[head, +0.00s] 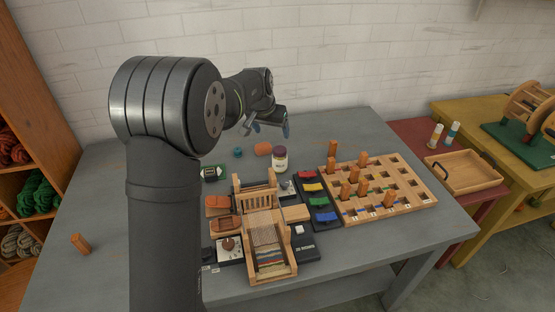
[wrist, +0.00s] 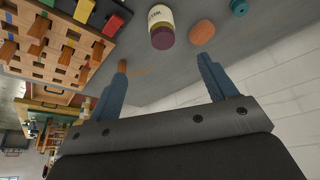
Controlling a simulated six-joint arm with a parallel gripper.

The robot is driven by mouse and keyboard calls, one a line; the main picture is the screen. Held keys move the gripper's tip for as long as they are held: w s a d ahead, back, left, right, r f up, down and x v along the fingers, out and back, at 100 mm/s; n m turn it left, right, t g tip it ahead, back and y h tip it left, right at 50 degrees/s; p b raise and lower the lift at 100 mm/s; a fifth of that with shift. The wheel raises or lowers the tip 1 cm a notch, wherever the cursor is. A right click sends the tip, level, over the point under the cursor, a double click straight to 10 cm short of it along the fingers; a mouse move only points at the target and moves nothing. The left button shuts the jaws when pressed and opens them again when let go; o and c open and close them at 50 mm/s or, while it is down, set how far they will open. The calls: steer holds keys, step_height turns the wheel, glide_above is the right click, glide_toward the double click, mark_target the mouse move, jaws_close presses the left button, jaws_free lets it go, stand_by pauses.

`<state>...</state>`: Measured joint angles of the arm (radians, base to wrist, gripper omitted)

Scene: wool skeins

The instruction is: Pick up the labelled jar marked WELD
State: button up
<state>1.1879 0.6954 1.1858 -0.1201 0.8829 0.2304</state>
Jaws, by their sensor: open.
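A cream-labelled jar (head: 280,160) with a dark purplish lid stands upright on the grey table, behind the small loom. It also shows at the top of the wrist view (wrist: 160,18), with dark lettering too small to read surely. My gripper (head: 270,129) is open and empty, in the air above the back of the table. In the wrist view its two blue-grey fingers (wrist: 163,62) are spread wide, with the jar beyond them and touching neither.
An orange rounded object (head: 263,148) lies just left of the jar, with a small teal object (head: 237,152) further left. In front stand the wooden loom (head: 268,250) and coloured blocks (head: 314,187). A wooden peg board (head: 410,187) lies to the right. A white brick wall is behind.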

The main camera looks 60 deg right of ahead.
mark_target(280, 158)
steer(key=shift+m, duration=0.5)
steer(key=x, duration=1.3)
steer(key=shift+f, duration=0.2)
steer(key=shift+w+x, duration=0.2)
steer(key=shift+x, duration=2.85)
steer(key=shift+d+r, duration=0.1)
steer(key=shift+d, duration=0.05)
